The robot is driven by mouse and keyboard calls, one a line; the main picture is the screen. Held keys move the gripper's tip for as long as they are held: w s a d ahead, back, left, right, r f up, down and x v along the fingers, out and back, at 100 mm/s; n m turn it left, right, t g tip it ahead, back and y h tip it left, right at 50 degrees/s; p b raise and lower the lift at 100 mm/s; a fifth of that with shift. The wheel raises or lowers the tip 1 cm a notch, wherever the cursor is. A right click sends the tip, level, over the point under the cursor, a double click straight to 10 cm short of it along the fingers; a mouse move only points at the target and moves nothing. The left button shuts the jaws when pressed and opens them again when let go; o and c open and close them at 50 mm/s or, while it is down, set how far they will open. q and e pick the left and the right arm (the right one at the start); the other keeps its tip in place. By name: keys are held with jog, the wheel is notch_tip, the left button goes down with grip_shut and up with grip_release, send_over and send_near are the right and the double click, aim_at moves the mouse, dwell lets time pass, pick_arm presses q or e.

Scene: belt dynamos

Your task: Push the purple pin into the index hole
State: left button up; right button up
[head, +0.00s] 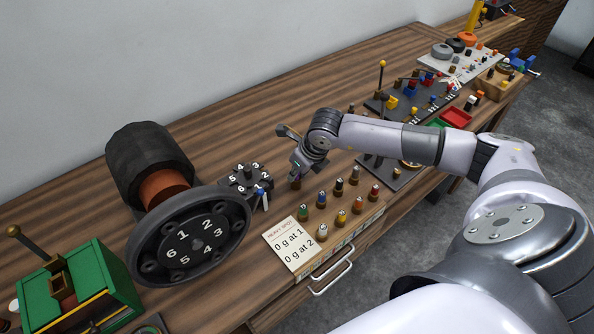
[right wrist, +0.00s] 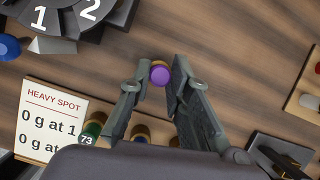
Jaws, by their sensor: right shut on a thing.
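The purple pin (right wrist: 160,73) shows its round purple end between my right gripper's fingertips in the right wrist view. My right gripper (head: 297,174) is shut on it, over the wooden bench beside the small numbered black dial (head: 240,178). The dial also shows at the top left of the right wrist view (right wrist: 84,18), apart from the pin. A large black wheel (head: 196,245) with numbers 1 to 6 and several round holes stands left of the dial. I cannot tell which opening is the index hole. My left gripper is not in view.
A "HEAVY SPOT" card (head: 290,248) and several coloured pegs (head: 342,217) stand in front of my right gripper. A blue-topped piece (head: 262,194) is beside the dial. A green box (head: 85,290) stands at left. The bench behind the dial is clear.

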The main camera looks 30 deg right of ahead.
grip_shut()
jog(key=shift+r, duration=0.15)
jog(key=shift+r+p, duration=1.05)
jog(key=shift+r, duration=1.05)
